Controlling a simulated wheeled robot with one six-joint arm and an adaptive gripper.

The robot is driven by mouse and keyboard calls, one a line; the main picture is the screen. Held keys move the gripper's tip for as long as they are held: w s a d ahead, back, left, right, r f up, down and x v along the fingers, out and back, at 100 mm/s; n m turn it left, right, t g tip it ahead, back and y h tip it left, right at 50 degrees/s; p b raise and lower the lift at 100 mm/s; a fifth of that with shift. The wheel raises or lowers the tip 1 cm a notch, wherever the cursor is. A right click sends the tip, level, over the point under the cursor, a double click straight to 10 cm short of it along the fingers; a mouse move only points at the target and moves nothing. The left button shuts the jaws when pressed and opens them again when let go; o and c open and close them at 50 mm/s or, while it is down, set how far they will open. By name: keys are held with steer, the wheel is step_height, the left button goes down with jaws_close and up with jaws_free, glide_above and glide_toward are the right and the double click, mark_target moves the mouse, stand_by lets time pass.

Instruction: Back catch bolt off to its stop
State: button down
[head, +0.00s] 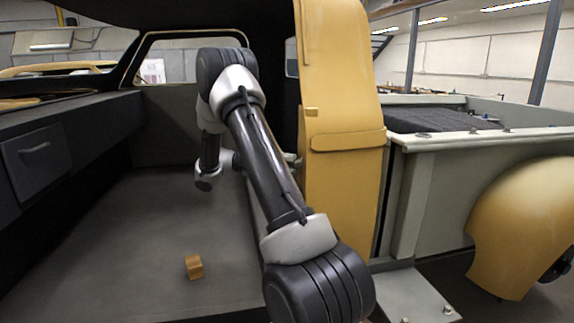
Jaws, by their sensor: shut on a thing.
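I cannot make out the catch bolt. The spot beside the edge of the yellow upright panel (342,90) is partly covered by my arm. My arm rises from the bottom, bends at the top left and comes down to its wrist in front of the cab's back wall. The wrist turns to the right, behind my forearm. My gripper is hidden there, so I cannot see its fingers or what they touch. A small pale part shows just right of my forearm, against the panel's edge; I cannot tell what it is.
A small orange block (194,267) lies on the grey cab floor (130,260). A dark dashboard with a drawer (37,157) runs along the left. At right are a pale truck bed (480,150), a yellow fender (530,225) and a bolted plate (415,297). The floor is otherwise clear.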

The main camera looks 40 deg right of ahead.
stand_by(0.3)
steer(key=c, duration=1.3)
jaws_free()
